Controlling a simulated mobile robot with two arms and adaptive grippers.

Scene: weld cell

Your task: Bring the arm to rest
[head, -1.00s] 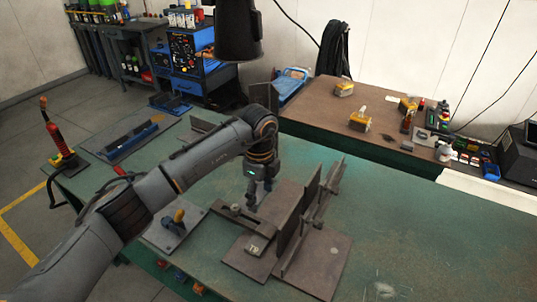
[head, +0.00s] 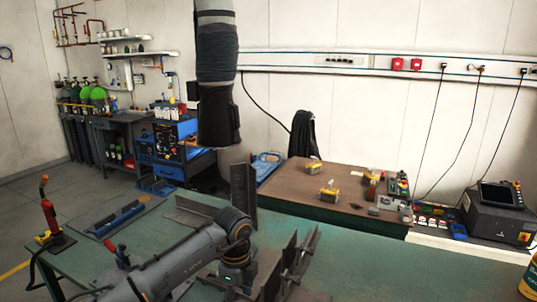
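My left arm (head: 180,270) comes in from the bottom left and reaches over the green table (head: 370,262). Its wrist bends down at the bottom middle, just left of the upright metal plates of a fixture (head: 290,262). Only the upper body of my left gripper (head: 237,277) shows, with a small green light. Its fingers are cut off by the bottom edge, so their opening is hidden. My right gripper is not in view.
A dark hose nozzle (head: 217,115) hangs above the table. A dark upright plate (head: 243,186) stands behind my wrist. A red-handled tool (head: 48,210) stands at the left. A brown-topped table (head: 285,190) lies behind. The green table's right part looks mostly clear.

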